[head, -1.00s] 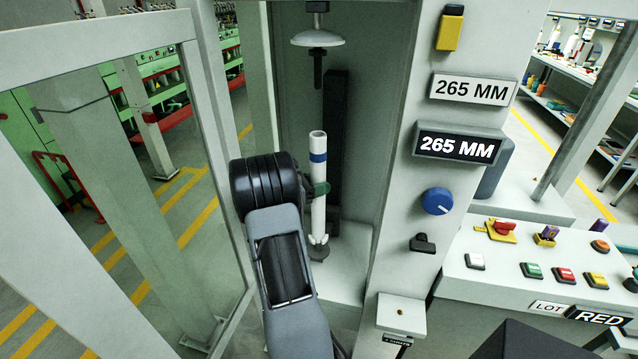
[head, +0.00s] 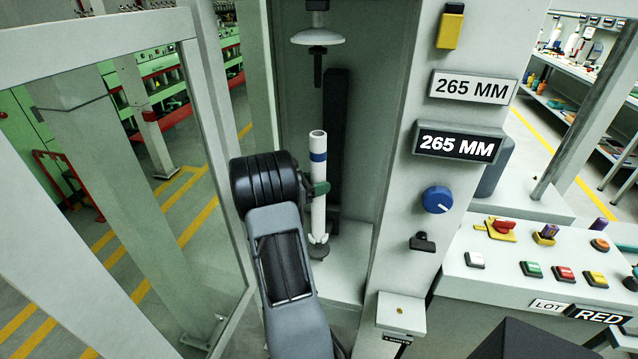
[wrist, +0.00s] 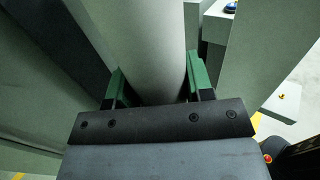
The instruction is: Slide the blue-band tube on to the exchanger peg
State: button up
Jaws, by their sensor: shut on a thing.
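The white blue-band tube (head: 318,185) stands upright in the open cabinet, with its blue band near the open top end. My gripper (head: 320,188) is shut on it at about mid-height from the left, and one green finger pad shows. In the wrist view the tube (wrist: 145,40) fills the space between the green fingers (wrist: 160,85). The tube's lower end meets a small white finned piece above a dark round base (head: 318,251). The exchanger peg cannot be made out there, and I cannot tell how far the tube sits on it.
A white disc (head: 316,37) with a dark rod hangs above the tube, with a gap between. A glass door (head: 120,190) stands on the left. The cabinet post (head: 410,200) on the right carries two 265 MM signs and a blue knob (head: 437,200).

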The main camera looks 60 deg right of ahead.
aim_at(319, 198)
jog(key=shift+f+b, duration=0.8)
jog(key=shift+f, duration=0.75)
jog(key=shift+f, duration=0.4)
jog(key=shift+f+b, duration=0.35)
dwell(1.0)
jog(key=shift+f+b, duration=0.5)
jog(key=shift+f, duration=0.2)
jog(key=o, duration=1.4)
jog(key=shift+c, duration=0.2)
jog(key=shift+o, duration=0.4)
jog(key=o, duration=0.4)
jog(key=shift+c, duration=0.2)
